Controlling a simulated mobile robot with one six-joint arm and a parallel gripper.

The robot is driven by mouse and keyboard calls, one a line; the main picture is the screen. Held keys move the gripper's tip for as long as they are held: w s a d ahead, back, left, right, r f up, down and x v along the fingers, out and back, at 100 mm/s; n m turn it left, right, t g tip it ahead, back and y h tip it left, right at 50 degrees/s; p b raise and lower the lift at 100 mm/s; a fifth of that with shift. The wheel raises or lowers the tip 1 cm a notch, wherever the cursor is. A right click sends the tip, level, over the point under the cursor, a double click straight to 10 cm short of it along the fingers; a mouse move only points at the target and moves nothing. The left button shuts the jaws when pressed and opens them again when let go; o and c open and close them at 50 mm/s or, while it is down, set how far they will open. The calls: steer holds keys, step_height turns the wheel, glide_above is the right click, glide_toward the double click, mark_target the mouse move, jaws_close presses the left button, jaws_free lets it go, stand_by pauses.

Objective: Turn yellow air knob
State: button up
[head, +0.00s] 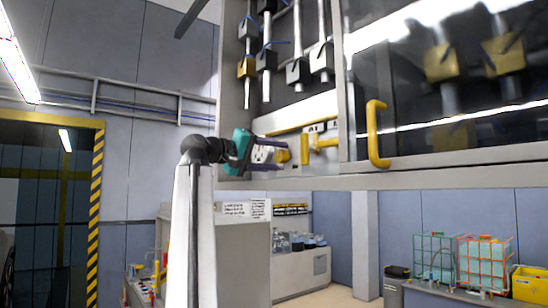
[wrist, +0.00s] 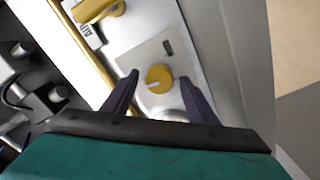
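A round yellow knob (wrist: 159,78) with a pale pointer mark sits on a light plate in the wrist view. My gripper (wrist: 159,90) is open, with one dark finger on each side of the knob; I cannot tell whether either finger touches it. A yellow lever handle (wrist: 98,10) lies at the upper left, beside a label reading AIR (wrist: 84,30). Yellow parts there include a lever (head: 325,143) to the right of the fingers.
A cabinet with glass doors and a yellow door handle (head: 376,135) stands above and right of the gripper. Its lower edge (head: 440,166) runs close by. Wire crates (head: 484,262) stand at the lower right.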

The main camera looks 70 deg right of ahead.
steer(key=shift+a, duration=0.1)
steer(key=p+v, duration=0.3)
steer(key=v, duration=1)
steer(key=shift+w+a+p, duration=0.2)
steer(key=shift+a+p, duration=0.05)
steer(key=shift+p, duration=0.05)
stand_by(0.6)
